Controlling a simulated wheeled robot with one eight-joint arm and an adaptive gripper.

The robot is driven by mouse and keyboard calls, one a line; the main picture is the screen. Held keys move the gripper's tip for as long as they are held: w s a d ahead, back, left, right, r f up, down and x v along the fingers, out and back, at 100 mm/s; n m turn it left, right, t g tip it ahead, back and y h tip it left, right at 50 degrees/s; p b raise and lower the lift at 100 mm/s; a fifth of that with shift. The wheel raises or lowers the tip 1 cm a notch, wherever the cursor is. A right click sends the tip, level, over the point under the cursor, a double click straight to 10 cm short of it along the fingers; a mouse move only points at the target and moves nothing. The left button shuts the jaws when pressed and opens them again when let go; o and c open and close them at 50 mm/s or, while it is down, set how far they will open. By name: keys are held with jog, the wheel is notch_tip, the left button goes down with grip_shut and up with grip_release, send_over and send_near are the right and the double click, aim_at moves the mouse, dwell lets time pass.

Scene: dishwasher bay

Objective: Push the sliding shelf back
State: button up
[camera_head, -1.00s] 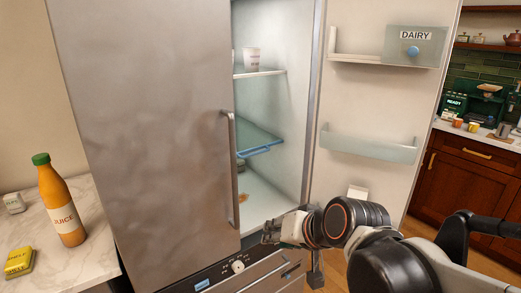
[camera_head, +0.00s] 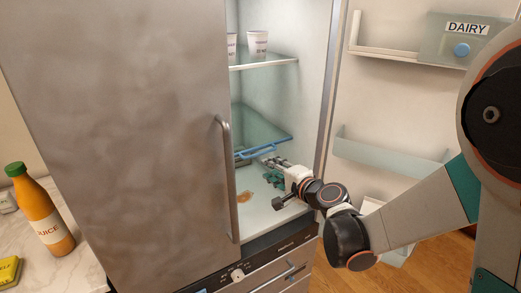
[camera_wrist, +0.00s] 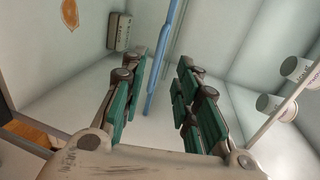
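The sliding shelf (camera_head: 258,124) is a glass plate with a blue front edge in the open fridge compartment. It sits below the fixed upper shelf, and its blue edge sticks out toward the opening. My gripper (camera_head: 268,166) is inside the fridge, just below and near the right end of that edge. In the wrist view my gripper (camera_wrist: 161,80) has its green-padded fingers spread wide with nothing clamped. The blue edge (camera_wrist: 160,62) runs lengthwise through the gap seen between the fingers; I cannot tell whether it touches them.
White cups (camera_head: 257,43) stand on the upper shelf (camera_head: 268,61). An orange patch (camera_head: 245,197) lies on the fridge floor. A grey box (camera_wrist: 119,31) shows in the wrist view.

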aim_at(252, 157)
jog(key=b+x, duration=0.3)
jog(key=x, duration=1.1)
jog(key=shift+d+b, duration=0.1)
jog(key=shift+b, duration=0.2)
jog(key=shift+c, duration=0.4)
jog(key=shift+s, duration=0.15)
grip_shut()
